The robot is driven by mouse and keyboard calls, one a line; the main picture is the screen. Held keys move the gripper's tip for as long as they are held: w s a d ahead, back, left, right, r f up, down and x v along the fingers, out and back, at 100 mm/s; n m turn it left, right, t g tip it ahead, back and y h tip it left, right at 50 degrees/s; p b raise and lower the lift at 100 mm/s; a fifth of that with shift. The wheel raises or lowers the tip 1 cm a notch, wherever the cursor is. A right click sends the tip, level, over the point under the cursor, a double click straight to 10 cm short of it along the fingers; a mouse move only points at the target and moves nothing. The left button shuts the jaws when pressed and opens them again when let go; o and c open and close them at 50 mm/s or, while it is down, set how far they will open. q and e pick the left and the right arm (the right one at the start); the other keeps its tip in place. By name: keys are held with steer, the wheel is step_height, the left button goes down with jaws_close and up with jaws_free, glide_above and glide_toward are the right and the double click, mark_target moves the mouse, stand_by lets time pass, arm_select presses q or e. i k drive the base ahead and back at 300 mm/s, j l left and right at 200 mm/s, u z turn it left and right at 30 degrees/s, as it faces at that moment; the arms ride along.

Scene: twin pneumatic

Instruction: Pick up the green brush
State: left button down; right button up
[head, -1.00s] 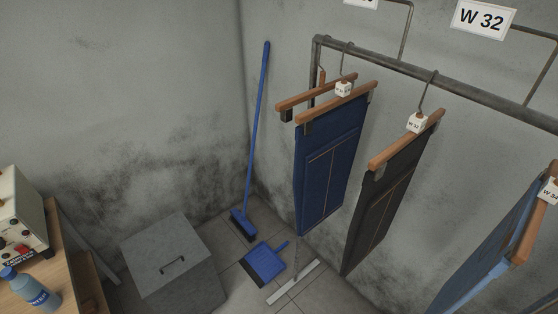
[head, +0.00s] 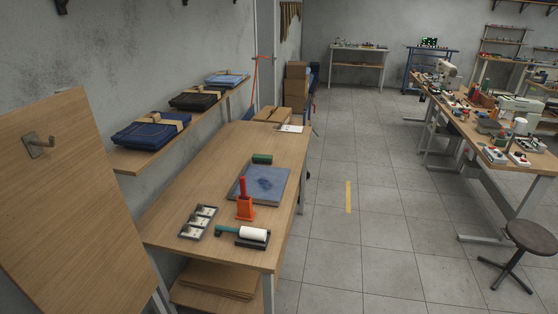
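A small dark green block-like thing (head: 262,159), which looks like the green brush, lies on the wooden table (head: 176,214) just behind a folded blue-grey cloth (head: 274,192). Its bristles cannot be made out. Nearer the front edge, a roller with a green handle and a white roll (head: 252,234) lies on a dark tray. Neither of my grippers is in view, so nothing shows of their state.
An orange holder with a red handle (head: 245,207) and a framed three-part panel (head: 199,222) stand near the roller. Folded jeans (head: 150,133) lie on a wall shelf. The tiled floor right of the table is clear; a stool (head: 532,238) stands far right.

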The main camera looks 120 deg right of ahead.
mark_target(262, 159)
steer(key=z, duration=4.45)
steer(key=i+z, duration=0.3)
steer(key=i, duration=3.45)
steer(key=i+u, duration=0.1)
steer(key=i, duration=0.55)
steer(key=i+l, duration=0.15)
steer(key=i, duration=0.5)
steer(key=i+u, duration=0.15)
steer(key=i, duration=0.55)
steer(key=i+l+u, duration=0.1)
steer(key=u, duration=2.05)
